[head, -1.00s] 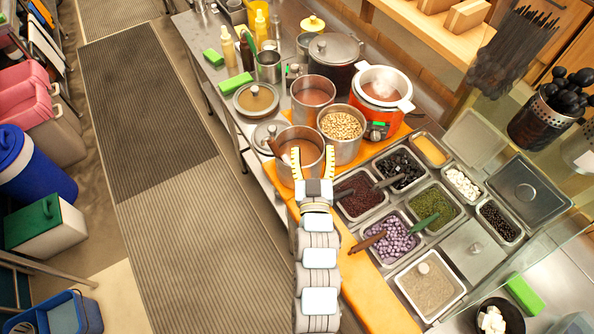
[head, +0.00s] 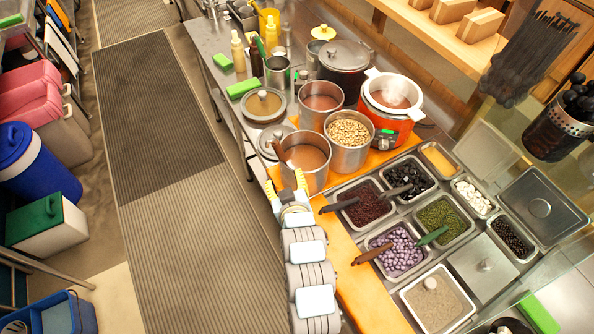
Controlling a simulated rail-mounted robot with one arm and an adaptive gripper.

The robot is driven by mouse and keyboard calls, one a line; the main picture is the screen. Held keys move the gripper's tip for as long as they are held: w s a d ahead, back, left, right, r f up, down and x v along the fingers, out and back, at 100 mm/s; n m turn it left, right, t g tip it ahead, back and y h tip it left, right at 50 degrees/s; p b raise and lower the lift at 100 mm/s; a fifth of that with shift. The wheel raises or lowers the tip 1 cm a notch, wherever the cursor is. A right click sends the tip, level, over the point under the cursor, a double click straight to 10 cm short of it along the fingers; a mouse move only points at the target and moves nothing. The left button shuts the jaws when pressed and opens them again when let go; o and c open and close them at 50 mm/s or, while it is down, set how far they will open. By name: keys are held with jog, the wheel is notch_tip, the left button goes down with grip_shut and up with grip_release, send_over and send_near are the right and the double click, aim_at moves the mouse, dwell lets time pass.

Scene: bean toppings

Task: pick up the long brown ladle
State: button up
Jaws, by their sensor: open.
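The long brown ladle (head: 281,152) leans in a steel pot (head: 316,182) of brown liquid, its handle sticking up over the pot's left rim. The ladle's lower end is hidden in the pot. My gripper (head: 286,180) is open, with its yellow-lined fingers spread, at the near left side of this pot. It is below the ladle handle in the picture and apart from it. No object shows between the fingers.
A pot of beans (head: 349,143) and an orange cooker (head: 388,105) stand close behind. Lidded pots are at the left. Topping trays (head: 398,246) with short brown and green scoops fill the right. The floor mat (head: 190,230) at the left is clear.

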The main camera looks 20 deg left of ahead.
aim_at(280, 154)
jog(key=shift+p+x, duration=0.7)
jog(key=shift+x, duration=3.85)
jog(key=shift+w+r, duration=0.1)
jog(key=shift+w, duration=0.05)
jog(key=shift+w+a+f+p, duration=0.15)
jog(key=shift+w+p, duration=0.1)
jog(key=shift+w, duration=0.35)
jog(key=shift+w+a+f+p, duration=0.1)
jog(key=shift+w+a+p, duration=0.15)
jog(key=shift+w, duration=0.35)
jog(key=shift+x, duration=1.2)
jog(key=shift+d+f, duration=0.1)
jog(key=shift+c, duration=0.2)
grip_shut()
